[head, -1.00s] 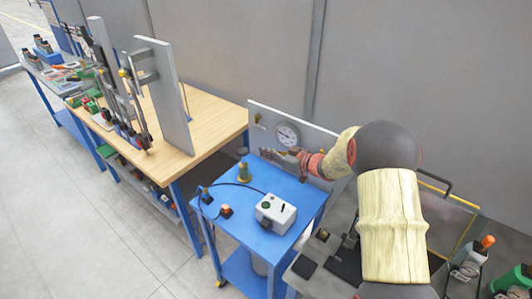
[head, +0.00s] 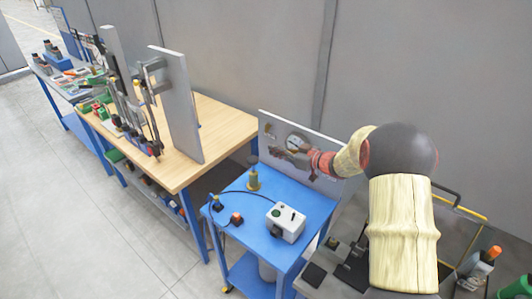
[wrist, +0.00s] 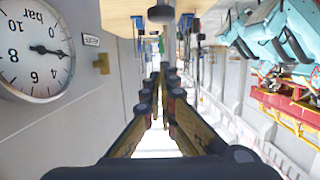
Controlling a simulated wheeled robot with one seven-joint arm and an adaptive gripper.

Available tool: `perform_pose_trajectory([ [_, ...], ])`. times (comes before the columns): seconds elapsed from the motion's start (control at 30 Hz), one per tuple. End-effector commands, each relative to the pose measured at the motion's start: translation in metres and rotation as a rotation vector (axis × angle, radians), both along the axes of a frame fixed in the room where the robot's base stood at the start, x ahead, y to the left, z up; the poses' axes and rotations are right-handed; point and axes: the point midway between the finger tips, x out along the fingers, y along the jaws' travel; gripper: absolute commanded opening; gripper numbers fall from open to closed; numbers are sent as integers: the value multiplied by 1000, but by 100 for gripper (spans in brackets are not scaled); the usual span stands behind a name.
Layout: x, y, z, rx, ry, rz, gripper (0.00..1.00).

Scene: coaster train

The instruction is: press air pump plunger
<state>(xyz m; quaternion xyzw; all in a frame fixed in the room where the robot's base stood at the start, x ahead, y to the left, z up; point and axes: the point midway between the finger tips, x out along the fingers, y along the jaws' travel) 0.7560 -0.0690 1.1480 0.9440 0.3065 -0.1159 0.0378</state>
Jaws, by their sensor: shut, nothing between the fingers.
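A white box (head: 287,222) with a dark button sits on the cart, with a black cable and a small orange-topped block (head: 236,218). A wooden workbench (head: 222,123) with upright grey plates stands to the left. The grey panel and wall stand close behind my gripper.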

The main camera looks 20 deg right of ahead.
Motion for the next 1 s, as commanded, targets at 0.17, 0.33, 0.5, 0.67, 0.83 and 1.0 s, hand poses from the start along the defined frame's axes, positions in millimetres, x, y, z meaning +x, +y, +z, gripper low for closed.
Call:
perform_pose_trajectory([
  [0.17, 22, 18, -9, -1, 1, 4, 0],
  [0.33, 49, 37, -17, -1, 0, 4, 0],
  [0.5, 74, 55, -25, 1, 0, 3, 0],
  [0.67, 72, 53, -49, 1, 2, 0, 0],
  [0.83, 72, 53, -61, -1, 1, 0, 0],
  [1.0, 72, 53, -63, -1, 1, 0, 0],
])
